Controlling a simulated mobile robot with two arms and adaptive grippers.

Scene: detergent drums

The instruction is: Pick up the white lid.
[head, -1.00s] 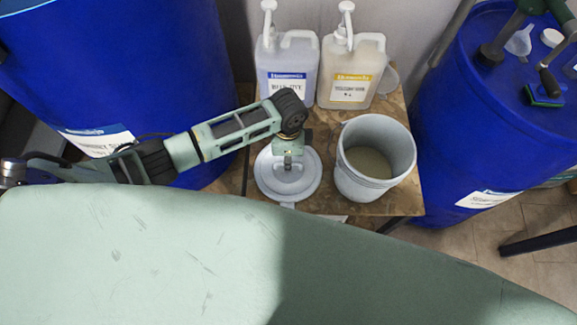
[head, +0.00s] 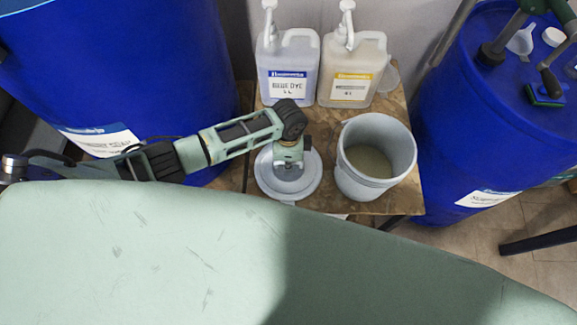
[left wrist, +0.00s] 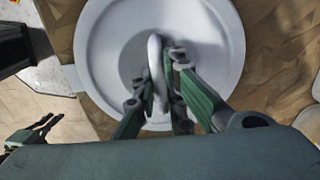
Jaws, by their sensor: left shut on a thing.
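The white lid (head: 312,181) lies flat on the wooden table top, left of the bucket. It is a round disc with a small tab at its near edge and an upright handle (left wrist: 156,62) at its middle. My left gripper (head: 287,168) points down over the lid. In the left wrist view its fingers (left wrist: 163,85) are shut on the handle. In the head view my wrist hides the handle and part of the lid. A dark gripper, seemingly my right one (left wrist: 45,125), shows small at the lower left of the left wrist view; its opening is unclear.
A grey-white bucket (head: 362,187) with pale contents stands close to the right of the lid. Two pump jugs, blue-label (head: 287,60) and yellow-label (head: 352,65), stand behind. Large blue drums flank the wooden table (head: 400,198) at left (head: 110,60) and right (head: 450,130).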

